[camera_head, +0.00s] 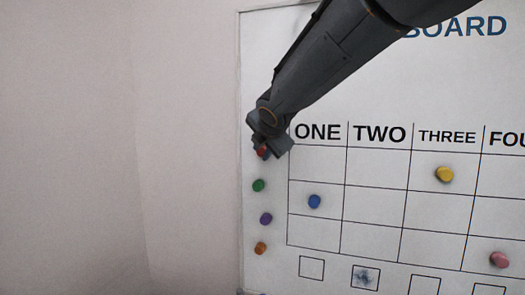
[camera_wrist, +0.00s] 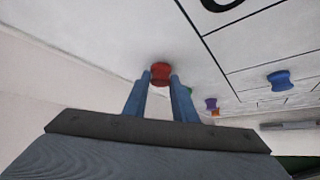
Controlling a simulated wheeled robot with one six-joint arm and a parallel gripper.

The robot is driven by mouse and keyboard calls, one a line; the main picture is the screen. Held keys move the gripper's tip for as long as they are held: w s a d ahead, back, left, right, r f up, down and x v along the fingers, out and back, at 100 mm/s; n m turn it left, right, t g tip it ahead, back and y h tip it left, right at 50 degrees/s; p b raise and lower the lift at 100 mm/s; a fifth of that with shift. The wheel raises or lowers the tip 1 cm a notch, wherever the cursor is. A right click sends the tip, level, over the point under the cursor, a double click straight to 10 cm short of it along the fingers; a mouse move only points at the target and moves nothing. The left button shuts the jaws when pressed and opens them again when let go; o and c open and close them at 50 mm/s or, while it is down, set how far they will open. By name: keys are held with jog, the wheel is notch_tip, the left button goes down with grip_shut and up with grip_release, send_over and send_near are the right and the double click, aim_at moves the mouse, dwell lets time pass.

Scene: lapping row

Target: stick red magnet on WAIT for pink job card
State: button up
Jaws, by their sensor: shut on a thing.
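The red magnet (camera_wrist: 160,72) is between the two blue fingertips of my gripper (camera_wrist: 161,78), at the white board's surface. In the head view my gripper (camera_head: 263,148) is at the board's left margin, left of the ONE heading, and only a bit of the red magnet (camera_head: 262,152) shows below it. My gripper is shut on the red magnet. I cannot tell whether the magnet still touches the board. I see no WAIT label and no pink job card in either view; a pink magnet (camera_head: 499,260) is at the lower right of the grid.
Below my gripper, green (camera_head: 258,185), purple (camera_head: 266,218) and orange (camera_head: 260,248) magnets line the left margin. A blue magnet (camera_head: 314,201) is under ONE and a yellow one (camera_head: 444,174) under THREE. Small boxes run below the grid; one (camera_head: 365,278) is smudged. Bare wall lies left.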

aim_at(258, 151)
jog(key=shift+s+a, duration=0.1)
jog(key=shift+s, duration=0.1)
jog(key=shift+s+a+b, duration=0.25)
jog(key=shift+s+b, duration=0.3)
jog(key=shift+s, duration=0.1)
jog(key=shift+s+a+b, duration=0.25)
jog(key=shift+s+b, duration=0.15)
jog(key=shift+s, duration=0.3)
jog(key=shift+s+a+b, duration=0.3)
jog(key=shift+s+b, duration=0.15)
jog(key=shift+s, duration=0.45)
jog(key=shift+s+a+b, duration=0.35)
jog(key=shift+s+b, duration=0.05)
jog(key=shift+s, duration=0.5)
jog(key=shift+s+a+b, duration=0.3)
jog(key=shift+s+b, duration=0.15)
jog(key=shift+s, duration=0.45)
jog(key=shift+w, duration=0.1)
jog(key=shift+w+d+p, duration=0.35)
jog(key=shift+w+p, duration=0.1)
jog(key=shift+w, duration=0.5)
jog(key=shift+w+d+p, duration=0.35)
jog(key=shift+w+p, duration=0.15)
jog(key=shift+w, duration=0.4)
jog(key=shift+w+d+p, duration=0.35)
jog(key=shift+w+p, duration=0.1)
jog(key=shift+w, duration=0.5)
